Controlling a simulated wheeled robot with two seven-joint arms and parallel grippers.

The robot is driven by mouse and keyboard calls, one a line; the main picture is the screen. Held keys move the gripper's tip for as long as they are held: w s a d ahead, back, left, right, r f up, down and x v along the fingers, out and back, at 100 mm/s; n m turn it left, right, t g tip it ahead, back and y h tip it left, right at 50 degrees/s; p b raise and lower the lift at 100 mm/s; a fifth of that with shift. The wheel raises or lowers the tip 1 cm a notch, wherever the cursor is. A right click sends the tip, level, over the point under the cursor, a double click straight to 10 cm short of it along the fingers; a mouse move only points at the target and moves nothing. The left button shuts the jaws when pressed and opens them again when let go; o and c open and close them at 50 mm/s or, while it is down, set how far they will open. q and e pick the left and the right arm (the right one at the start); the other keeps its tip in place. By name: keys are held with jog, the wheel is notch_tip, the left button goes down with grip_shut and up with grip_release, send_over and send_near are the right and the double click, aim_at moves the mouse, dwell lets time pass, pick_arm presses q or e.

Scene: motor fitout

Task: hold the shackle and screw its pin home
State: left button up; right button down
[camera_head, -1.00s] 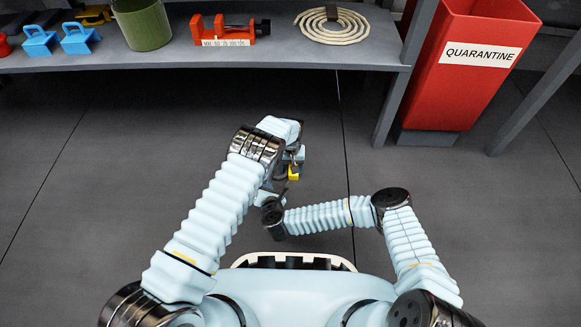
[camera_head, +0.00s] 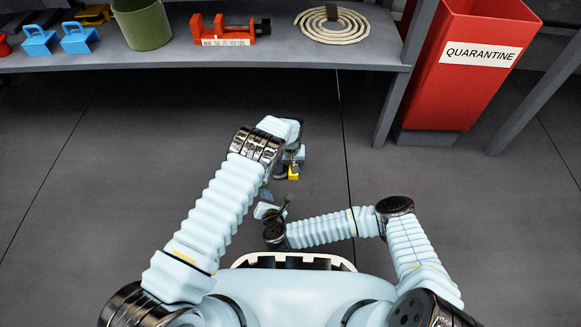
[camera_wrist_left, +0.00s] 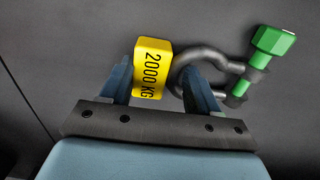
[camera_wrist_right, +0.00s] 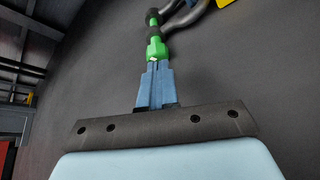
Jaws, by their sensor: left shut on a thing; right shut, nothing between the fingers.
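The shackle (camera_wrist_left: 205,55) is a dark grey bow with a yellow block marked "2000 KG" (camera_wrist_left: 152,68). My left gripper (camera_wrist_left: 157,85) is shut on the yellow block, which also shows small in the head view (camera_head: 293,172). The green pin (camera_wrist_left: 240,90) lies across the shackle's eyes. Its hex head (camera_wrist_left: 273,40) is outside one eye, with a short green length between. My right gripper (camera_wrist_right: 156,72) is shut and empty. Its fingertips are close to the pin head (camera_wrist_right: 156,50), in line with the pin; I cannot tell whether they touch.
A grey shelf (camera_head: 180,60) at the back holds blue blocks, a green bin (camera_head: 143,25), an orange vise-like tool (camera_head: 222,30) and coiled rope (camera_head: 333,26). A red quarantine bin (camera_head: 465,85) stands at right. The floor around my arms is clear.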

jog(key=shift+s+r, duration=0.1)
jog(key=shift+s, duration=0.75)
jog(key=shift+s+a+r, duration=0.1)
jog(key=shift+s+a, duration=0.35)
jog(key=shift+w, duration=3.45)
